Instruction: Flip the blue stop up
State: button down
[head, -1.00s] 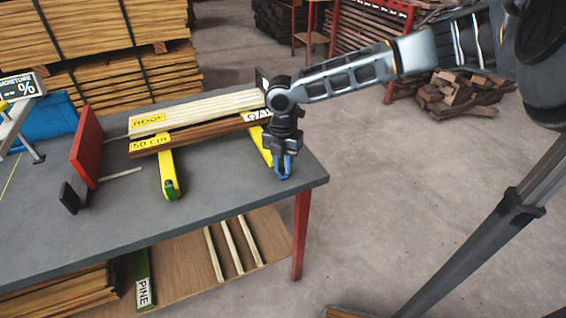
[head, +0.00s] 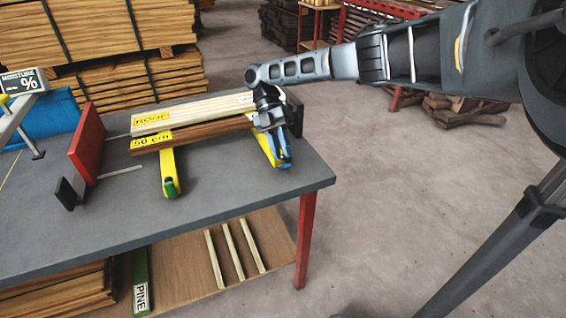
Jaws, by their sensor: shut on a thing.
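The blue stop (head: 285,164) is at the near end of the right yellow rail (head: 267,149), close to the table's right edge. My gripper (head: 281,151) is over that end, pointing down, shut on the blue stop. The fingers hide part of the stop, and I cannot tell its exact tilt. The left yellow rail (head: 168,168) carries a green stop (head: 171,189) at its near end.
Stacked boards (head: 190,117) lie across both rails just behind my gripper. A red plate (head: 87,142) and black block (head: 66,194) stand at left. The grey table (head: 120,228) is clear in front. Boards lie on a lower shelf.

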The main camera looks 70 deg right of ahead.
jog(key=shift+w+d+f+g+y+b, duration=0.2)
jog(key=shift+w+d+g+y+b, duration=0.3)
jog(key=shift+b, duration=0.6)
jog(key=shift+s, duration=0.2)
jog(key=c, duration=1)
grip_release()
jog(key=shift+a, duration=0.1)
jog(key=shift+r, duration=0.15)
